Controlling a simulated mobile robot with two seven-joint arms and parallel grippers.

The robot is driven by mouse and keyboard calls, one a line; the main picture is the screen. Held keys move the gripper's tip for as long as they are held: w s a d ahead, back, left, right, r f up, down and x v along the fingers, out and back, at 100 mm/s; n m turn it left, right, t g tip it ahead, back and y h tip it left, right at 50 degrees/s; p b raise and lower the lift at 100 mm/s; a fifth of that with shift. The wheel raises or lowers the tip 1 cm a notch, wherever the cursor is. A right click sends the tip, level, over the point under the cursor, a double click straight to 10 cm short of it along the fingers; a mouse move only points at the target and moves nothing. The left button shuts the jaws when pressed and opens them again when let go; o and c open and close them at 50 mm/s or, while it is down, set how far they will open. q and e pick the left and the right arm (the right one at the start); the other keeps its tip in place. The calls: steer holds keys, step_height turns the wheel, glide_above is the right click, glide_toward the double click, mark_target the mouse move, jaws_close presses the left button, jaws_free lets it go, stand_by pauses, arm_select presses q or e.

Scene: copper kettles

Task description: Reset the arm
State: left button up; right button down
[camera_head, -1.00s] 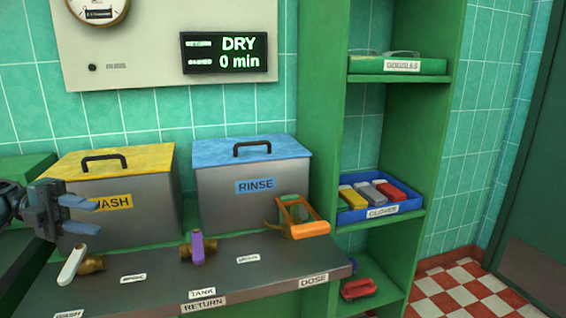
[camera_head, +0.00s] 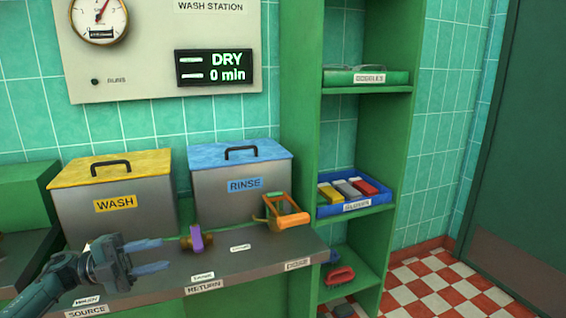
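My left gripper (camera_head: 163,254) is open and empty, its two blue-grey fingers apart and pointing right. In the picture it lies over the left part of the grey bench (camera_head: 240,267), in front of the wash tank (camera_head: 115,210) with its yellow lid. My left arm comes in from the lower left. The white-handled valve is not visible; my gripper covers that part of the bench. My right gripper is not in view.
The rinse tank (camera_head: 237,192), purple-handled valve (camera_head: 196,239) and orange-handled tool (camera_head: 288,219) are on the bench. A green shelf (camera_head: 368,89) at right holds a goggles tray (camera_head: 340,78) and a blue tray (camera_head: 375,201). Checkered floor (camera_head: 440,285) shows beyond.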

arm_select(q)
steer(key=s+d+f+n+t+y+p, duration=0.2)
steer(key=d+f+n+t+y+p, duration=0.1)
steer(key=d+n+t, duration=0.35)
steer(key=s+d+f+n+t+y+p, duration=0.25)
steer(key=d+n+t, duration=0.25)
steer(key=n, duration=0.3)
steer(key=s+d+f+n+g+y+p, duration=0.1)
steer(key=s+f+n+g+y+p, duration=0.1)
steer(key=s+n+y, duration=0.3)
steer(key=s+d+f+n+g+y+p, duration=0.1)
steer(key=s+f+n+g+y+p, duration=0.2)
steer(key=s+n, duration=0.6)
steer(key=s+f+y+p, duration=0.2)
steer(key=s+y, duration=0.1)
steer(key=s, duration=0.2)
steer(key=shift+d+f, duration=0.3)
steer(key=shift+d, duration=0.1)
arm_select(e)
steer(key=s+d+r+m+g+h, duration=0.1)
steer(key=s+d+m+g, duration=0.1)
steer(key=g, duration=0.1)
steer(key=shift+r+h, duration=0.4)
